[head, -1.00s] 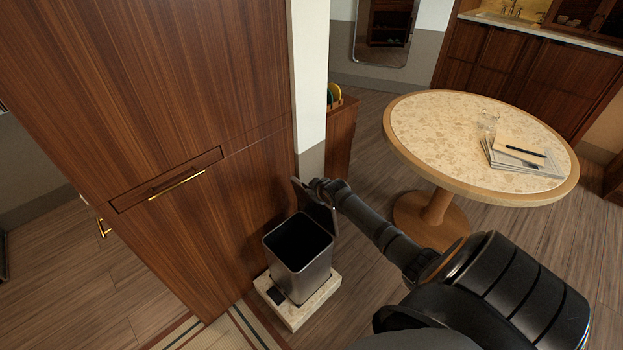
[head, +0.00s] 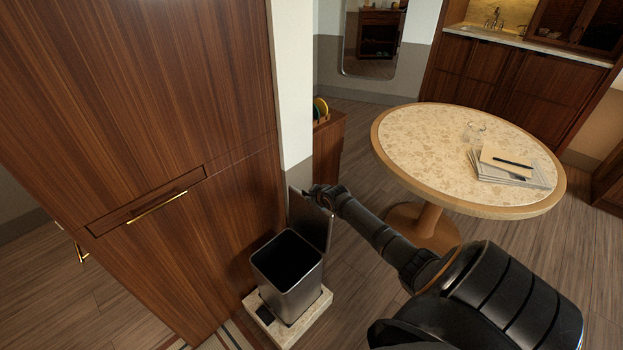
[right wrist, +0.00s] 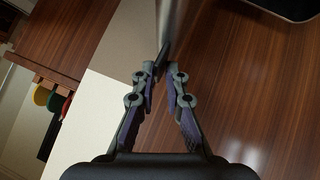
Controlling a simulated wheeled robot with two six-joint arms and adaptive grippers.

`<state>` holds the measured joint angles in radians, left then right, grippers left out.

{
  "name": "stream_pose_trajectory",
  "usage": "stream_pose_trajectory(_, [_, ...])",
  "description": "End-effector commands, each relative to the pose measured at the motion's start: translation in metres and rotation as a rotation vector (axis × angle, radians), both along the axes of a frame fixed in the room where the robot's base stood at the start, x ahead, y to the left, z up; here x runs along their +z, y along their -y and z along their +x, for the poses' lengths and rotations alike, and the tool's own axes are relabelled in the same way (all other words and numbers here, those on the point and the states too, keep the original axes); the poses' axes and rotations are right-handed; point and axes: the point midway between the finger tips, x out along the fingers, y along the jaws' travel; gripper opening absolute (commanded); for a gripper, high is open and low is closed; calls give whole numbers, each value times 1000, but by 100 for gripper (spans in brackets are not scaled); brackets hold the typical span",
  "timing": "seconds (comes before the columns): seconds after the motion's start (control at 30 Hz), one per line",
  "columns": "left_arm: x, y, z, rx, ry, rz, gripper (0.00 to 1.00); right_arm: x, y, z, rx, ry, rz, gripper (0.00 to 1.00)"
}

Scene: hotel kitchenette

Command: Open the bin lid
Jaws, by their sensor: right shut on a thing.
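The dark metal bin (head: 290,278) stands on a pale stone block beside the wooden cabinet, and its dark inside shows. Its lid (head: 309,222) is tilted up, close to upright, at the bin's far side. My right gripper (head: 325,192) is at the lid's upper edge. In the right wrist view its fingers (right wrist: 164,68) are closed together on the edge of the lid (right wrist: 180,22). A corner of the dark bin opening (right wrist: 290,8) shows at the top right there. My left gripper is not in view.
The tall wooden cabinet (head: 150,120) with a brass handle is close on the left. A round stone-topped table (head: 430,150) with papers and a glass stands at right. A low wooden cabinet with colored plates (head: 320,108) is behind the white wall end. Floor between bin and table is clear.

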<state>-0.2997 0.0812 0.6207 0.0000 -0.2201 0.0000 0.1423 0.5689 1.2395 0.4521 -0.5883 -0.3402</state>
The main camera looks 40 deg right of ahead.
Motion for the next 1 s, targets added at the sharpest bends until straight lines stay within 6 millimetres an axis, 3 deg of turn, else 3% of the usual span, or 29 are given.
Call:
stream_pose_trajectory(0.03, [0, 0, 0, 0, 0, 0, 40, 0, 1, 0, 2, -1, -5, 0])
stream_pose_trajectory(0.07, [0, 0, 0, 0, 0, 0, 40, 0, 1, 0, 2, -1, -5, 15])
stream_pose_trajectory(0.17, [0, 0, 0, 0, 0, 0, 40, 0, 0, 0, 2, -1, -4, 28])
stream_pose_trajectory(0.57, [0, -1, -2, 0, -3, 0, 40, 5, 0, -6, 1, -2, -5, 28])
stream_pose_trajectory(1.0, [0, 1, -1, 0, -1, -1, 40, 65, -17, -74, 5, -6, -13, 28])
